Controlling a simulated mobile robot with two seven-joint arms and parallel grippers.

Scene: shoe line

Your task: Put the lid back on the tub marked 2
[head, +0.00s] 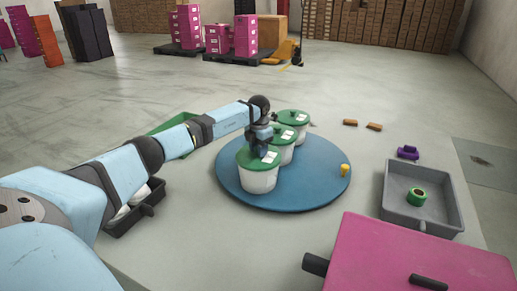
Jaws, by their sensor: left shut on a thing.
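Three white tubs with green lids stand in a row on a round blue board. The nearest tub (259,181) has its green lid (246,158) on or just above its rim; I cannot tell which. The middle tub (281,155) is partly hidden behind my left gripper. The far tub (300,132) has its lid on. White labels show on the lids, but their marks are too small to read. My left gripper (262,152) points down and is shut on the top of the nearest lid. My right gripper is not in view.
The blue board (310,195) also bears a small yellow piece (345,170). A grey tray (436,221) with a green ring (417,197) lies right, near a purple object (408,153). A pink box (420,262) fills the front right. Two orange-brown pieces (350,122) lie behind.

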